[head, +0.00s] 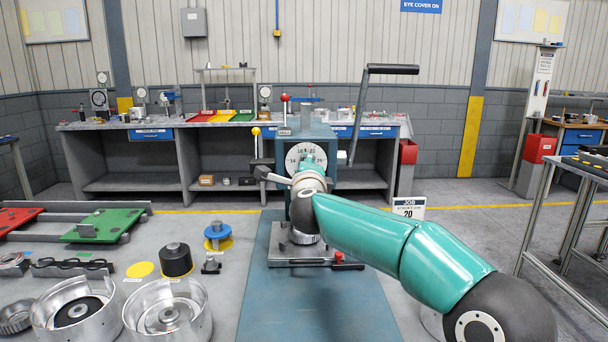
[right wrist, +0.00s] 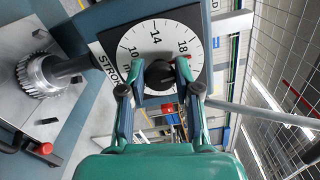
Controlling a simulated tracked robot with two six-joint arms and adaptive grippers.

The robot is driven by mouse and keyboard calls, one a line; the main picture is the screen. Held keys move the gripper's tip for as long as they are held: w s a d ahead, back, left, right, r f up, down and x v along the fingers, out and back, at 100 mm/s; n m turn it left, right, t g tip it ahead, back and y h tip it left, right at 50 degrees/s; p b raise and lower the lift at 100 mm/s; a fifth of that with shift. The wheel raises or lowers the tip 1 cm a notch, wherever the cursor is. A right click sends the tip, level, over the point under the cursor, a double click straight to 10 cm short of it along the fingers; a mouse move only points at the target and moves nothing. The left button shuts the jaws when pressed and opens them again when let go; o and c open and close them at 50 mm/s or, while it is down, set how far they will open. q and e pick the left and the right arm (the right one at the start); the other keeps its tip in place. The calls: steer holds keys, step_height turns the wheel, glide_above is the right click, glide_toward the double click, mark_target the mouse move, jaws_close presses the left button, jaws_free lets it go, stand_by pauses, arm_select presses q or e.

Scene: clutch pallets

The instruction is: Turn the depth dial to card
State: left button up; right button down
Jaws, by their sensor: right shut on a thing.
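The depth dial (head: 305,155) is a white round plate on the front of the blue-grey machine (head: 318,150). In the right wrist view the dial (right wrist: 140,42) shows 10, 14 and 18, with a small red mark near the 18. My right gripper (right wrist: 160,72) is shut on the dark knob (right wrist: 158,84) at the dial's centre; its fingers hide part of the face. In the head view my right gripper (head: 306,176) covers the lower dial. The job card (head: 409,207) stands on the floor right of the machine and reads 20. My left gripper is not in view.
A long crank with a black grip (head: 392,69) rises on the machine's right. A ball-tipped lever (head: 257,132) is on its left. A workbench (head: 190,125) stands behind.

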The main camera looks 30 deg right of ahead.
steer(key=shift+f+m, duration=0.35)
steer(key=shift+m, duration=0.15)
steer(key=c, duration=0.8)
jaws_free()
steer(key=shift+r, duration=0.15)
steer(key=v, duration=1.2)
steer(key=shift+d, duration=0.1)
